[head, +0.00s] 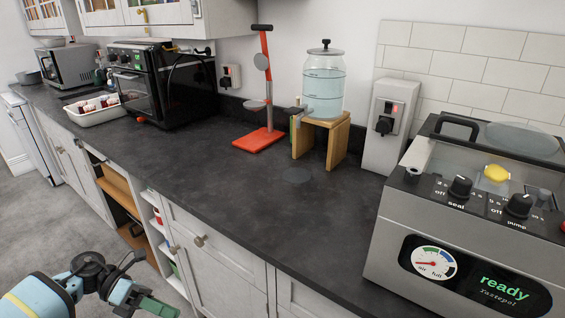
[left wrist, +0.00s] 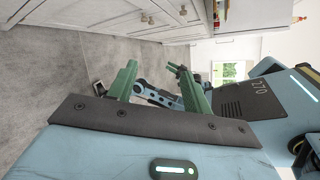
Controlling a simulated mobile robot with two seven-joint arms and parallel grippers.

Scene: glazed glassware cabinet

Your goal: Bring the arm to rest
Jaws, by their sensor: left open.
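My left gripper (head: 152,304) is at the lower left of the head view, low in front of the base cabinets and clear of the worktop. Its green fingers stand apart in the left wrist view (left wrist: 157,78), with nothing held between them. Some blue and grey links of mine show behind the fingers there. My right gripper does not show in either view.
The dark worktop (head: 215,190) has bare room in the middle. On it stand a vacuum sealer (head: 460,235), a water jar (head: 323,85) on a wooden stand, a red stand (head: 262,138), a black oven (head: 160,85) and a white tray (head: 95,117). Grey floor (left wrist: 60,60) lies below.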

